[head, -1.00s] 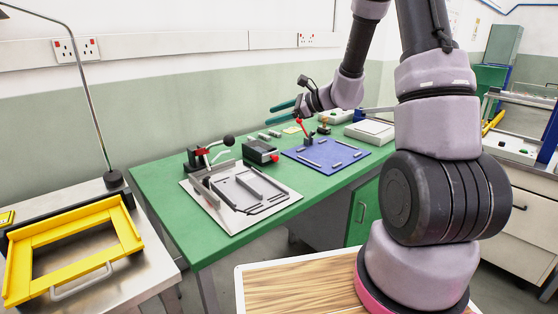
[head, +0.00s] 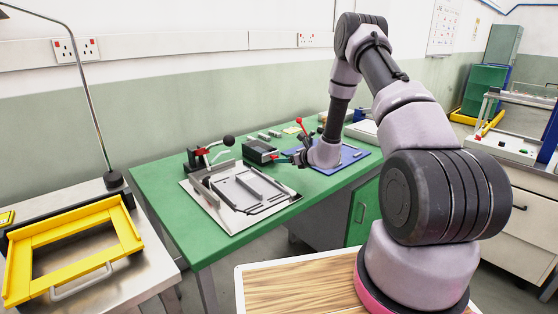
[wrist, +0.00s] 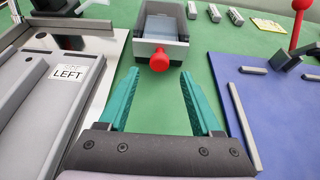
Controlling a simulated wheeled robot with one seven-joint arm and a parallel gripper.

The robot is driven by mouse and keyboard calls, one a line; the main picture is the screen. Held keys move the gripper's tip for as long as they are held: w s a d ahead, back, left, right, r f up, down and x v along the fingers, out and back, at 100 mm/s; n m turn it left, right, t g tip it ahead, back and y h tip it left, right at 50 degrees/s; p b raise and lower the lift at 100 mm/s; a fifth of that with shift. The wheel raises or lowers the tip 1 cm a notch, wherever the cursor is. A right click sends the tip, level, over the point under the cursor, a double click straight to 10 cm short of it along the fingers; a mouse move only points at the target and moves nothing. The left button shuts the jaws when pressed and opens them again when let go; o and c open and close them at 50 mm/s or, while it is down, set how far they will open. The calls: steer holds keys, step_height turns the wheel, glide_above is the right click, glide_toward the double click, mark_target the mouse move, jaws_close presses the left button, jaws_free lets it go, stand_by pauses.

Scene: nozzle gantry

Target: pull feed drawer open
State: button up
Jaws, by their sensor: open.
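The feed drawer unit (wrist: 160,22) is a small dark and pale box on the green bench, with a red knob (wrist: 159,60) on its front. In the head view the unit (head: 260,150) stands between the metal fixture plate and the blue mat. My gripper (wrist: 200,82) has two teal fingers, spread open and empty.
A metal fixture plate marked LEFT (wrist: 68,73) lies close on the left. A blue mat (wrist: 275,110) with grey bars lies close on the right. A red-knobbed lever (wrist: 300,5) stands on the mat's far side. Green bench shows between them.

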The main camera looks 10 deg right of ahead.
steer(key=shift+x, duration=2.05)
jaws_close()
